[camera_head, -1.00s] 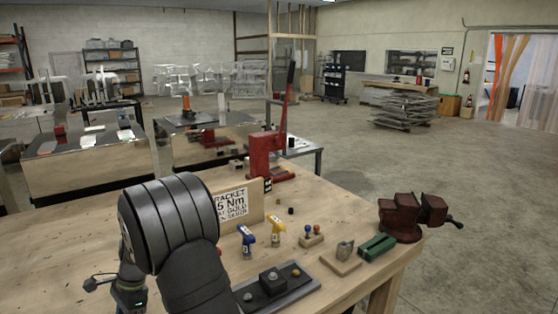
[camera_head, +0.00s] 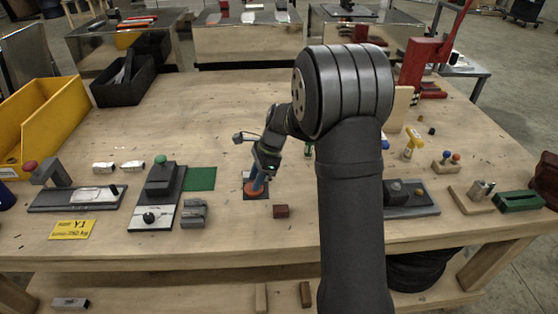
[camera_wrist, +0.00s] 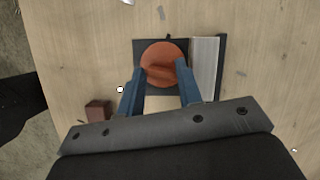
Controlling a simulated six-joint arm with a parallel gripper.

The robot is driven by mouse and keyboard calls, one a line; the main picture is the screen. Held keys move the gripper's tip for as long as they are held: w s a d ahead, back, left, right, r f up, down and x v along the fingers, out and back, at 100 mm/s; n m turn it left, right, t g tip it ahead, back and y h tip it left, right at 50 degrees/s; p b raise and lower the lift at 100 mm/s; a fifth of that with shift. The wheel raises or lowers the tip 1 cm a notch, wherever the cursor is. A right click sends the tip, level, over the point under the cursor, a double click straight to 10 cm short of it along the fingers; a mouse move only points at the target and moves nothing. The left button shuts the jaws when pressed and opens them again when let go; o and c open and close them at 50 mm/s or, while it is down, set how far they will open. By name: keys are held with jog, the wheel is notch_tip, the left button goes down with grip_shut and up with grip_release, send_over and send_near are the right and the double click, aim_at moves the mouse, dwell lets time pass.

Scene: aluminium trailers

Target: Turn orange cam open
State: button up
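The orange cam (camera_head: 252,189) sits on a dark square base on the workbench, left of my arm in the head view. In the wrist view the cam (camera_wrist: 163,52) is a round orange disc with a ridge across it. My gripper (camera_wrist: 161,72) has its two blue fingers apart, one at each side of the cam's near part. In the head view my gripper (camera_head: 260,180) points down at the cam and partly hides it. Whether the fingertips touch the cam is unclear.
A small red-brown block (camera_head: 281,211) lies close by to the right. A green-knobbed fixture (camera_head: 163,179) and a grey clamp (camera_head: 195,212) stand to the left. In the wrist view a pale plate (camera_wrist: 204,62) stands right beside the cam. Bare wood lies behind.

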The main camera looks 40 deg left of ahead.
notch_tip(320, 180, up, 17)
jog(key=n+t+h, duration=0.2)
jog(key=n+t, duration=0.2)
jog(key=n, duration=1)
jog(key=f, duration=1.7)
jog(key=shift+s+a+f, duration=0.2)
jog(key=shift+f, duration=0.05)
